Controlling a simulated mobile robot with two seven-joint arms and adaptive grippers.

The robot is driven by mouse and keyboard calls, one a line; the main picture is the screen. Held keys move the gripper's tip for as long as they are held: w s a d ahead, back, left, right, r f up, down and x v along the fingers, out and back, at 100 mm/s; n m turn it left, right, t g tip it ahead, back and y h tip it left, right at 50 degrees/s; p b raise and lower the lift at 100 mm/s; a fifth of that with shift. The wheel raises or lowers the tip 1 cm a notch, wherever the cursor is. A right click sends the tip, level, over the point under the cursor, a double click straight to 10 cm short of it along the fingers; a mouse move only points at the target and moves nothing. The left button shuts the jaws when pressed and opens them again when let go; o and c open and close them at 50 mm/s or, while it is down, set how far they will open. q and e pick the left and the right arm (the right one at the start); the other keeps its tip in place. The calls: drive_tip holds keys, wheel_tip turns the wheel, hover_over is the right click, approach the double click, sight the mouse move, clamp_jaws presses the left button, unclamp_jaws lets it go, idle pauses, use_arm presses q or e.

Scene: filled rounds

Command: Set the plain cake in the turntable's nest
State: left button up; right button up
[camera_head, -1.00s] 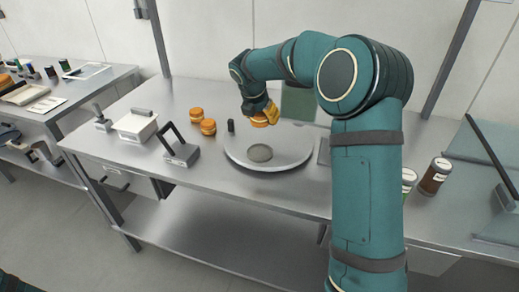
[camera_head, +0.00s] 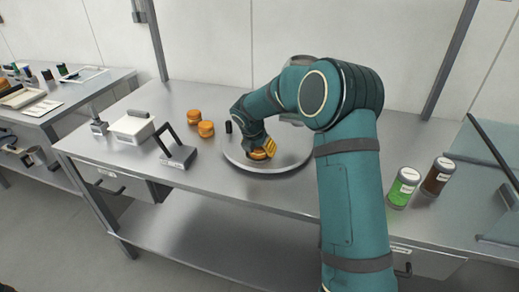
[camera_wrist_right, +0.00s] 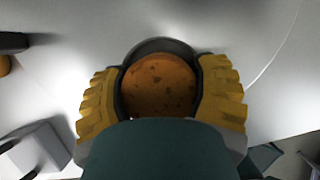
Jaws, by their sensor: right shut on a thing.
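My right gripper (camera_head: 264,149), with yellow fingers, is shut on a round orange-brown cake (camera_head: 257,155). In the right wrist view the cake (camera_wrist_right: 159,85) sits between both fingers, its top speckled with dark spots. The cake is low over the middle of the round grey turntable (camera_head: 295,160). A dark rim, apparently the nest (camera_wrist_right: 160,46), shows just beyond the cake in the wrist view. The gripper hides most of the nest, so I cannot tell whether the cake rests in it. My left gripper is out of view.
Two other cakes (camera_head: 206,129) stand left of the turntable, near a small black cylinder (camera_head: 228,127). A grey stand with a black frame (camera_head: 178,156) and a white box (camera_head: 133,127) are further left. A green-labelled jar (camera_head: 403,187) and a brown jar (camera_head: 437,176) stand right.

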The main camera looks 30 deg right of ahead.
drive_tip(key=o, duration=0.9)
drive_tip(key=shift+c, duration=0.2)
drive_tip(key=p+v, duration=0.2)
drive_tip(key=v, duration=1)
drive_tip(key=shift+s, duration=0.1)
